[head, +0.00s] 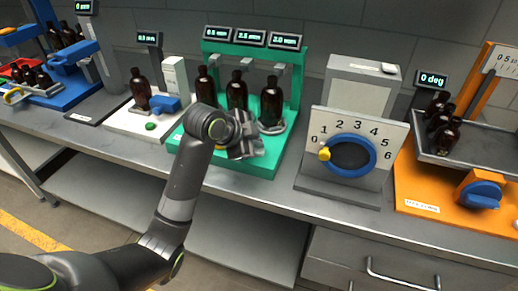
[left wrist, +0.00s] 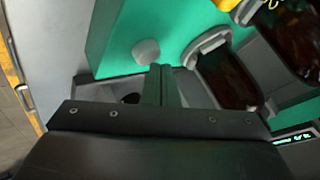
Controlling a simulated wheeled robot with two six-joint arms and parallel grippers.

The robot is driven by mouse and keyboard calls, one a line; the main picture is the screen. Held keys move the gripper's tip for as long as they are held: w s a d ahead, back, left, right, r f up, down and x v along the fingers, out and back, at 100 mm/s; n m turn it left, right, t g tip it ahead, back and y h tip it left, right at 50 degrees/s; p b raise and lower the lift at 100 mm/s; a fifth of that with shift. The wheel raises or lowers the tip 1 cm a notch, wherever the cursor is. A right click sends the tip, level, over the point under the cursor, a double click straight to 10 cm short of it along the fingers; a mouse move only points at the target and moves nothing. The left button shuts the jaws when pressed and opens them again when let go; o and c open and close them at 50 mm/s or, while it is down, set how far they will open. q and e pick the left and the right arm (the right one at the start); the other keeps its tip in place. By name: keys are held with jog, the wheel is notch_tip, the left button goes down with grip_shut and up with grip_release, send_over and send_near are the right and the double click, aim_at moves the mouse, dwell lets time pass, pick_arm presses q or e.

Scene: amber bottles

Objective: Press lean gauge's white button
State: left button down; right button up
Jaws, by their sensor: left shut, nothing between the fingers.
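A green stand (head: 226,157) holds several brown bottles in grey holders under a row of small displays. In the left wrist view a round pale button (left wrist: 146,51) sits on a green face (left wrist: 122,70); in the head view my gripper covers that area. My left gripper (head: 252,146) is in front of the stand, near its right bottle (head: 271,101). Its shut, empty fingers (left wrist: 158,72) appear just below the button in the wrist view; I cannot tell whether they touch it. No label shows which device is the lean gauge. My right gripper is out of view.
A grey dial box (head: 363,122) with a blue ring and yellow pointer stands right of the green stand. An orange station (head: 413,189) with a tray of bottles is farther right. A white station (head: 118,122) with one bottle and a green button is left.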

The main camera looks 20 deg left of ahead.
pick_arm(q)
jog(key=shift+f, duration=0.5)
dwell(0.6)
jog(key=shift+r+p, duration=0.9)
jog(key=shift+p, duration=0.05)
notch_tip(320, 180, up, 5)
jog(key=p, duration=0.5)
jog(key=shift+r+p, duration=0.1)
jog(key=shift+p, duration=0.2)
dwell(0.3)
